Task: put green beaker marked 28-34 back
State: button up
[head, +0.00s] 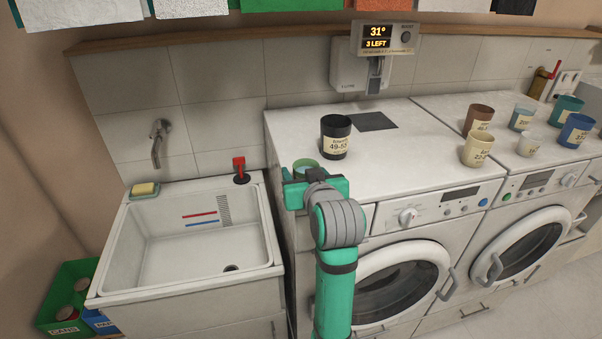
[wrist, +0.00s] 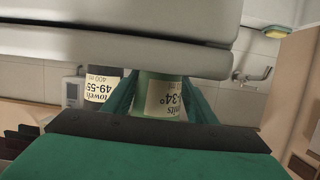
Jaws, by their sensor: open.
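The green beaker (head: 306,164) stands near the left front of the left washing machine's top. My gripper mostly hides it in the head view, where only its rim and upper part show. In the wrist view, which is upside down, the green beaker (wrist: 160,84) carries a cream label on which "34°" can be read. My gripper (head: 308,179) is open, and its green fingers (wrist: 162,100) show on either side of the beaker. I cannot tell whether they touch it.
A black beaker marked 49-55 (head: 336,140) stands just behind, beside a dark square pad (head: 374,121). A wall display (head: 388,38) reads 31° and 3 LEFT. Several other beakers stand on the right machine (head: 450,101). A sink (head: 130,282) is at left.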

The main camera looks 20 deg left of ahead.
jog(key=v, duration=1.2)
jog(key=shift+d, duration=0.15)
jog(key=shift+r, duration=0.1)
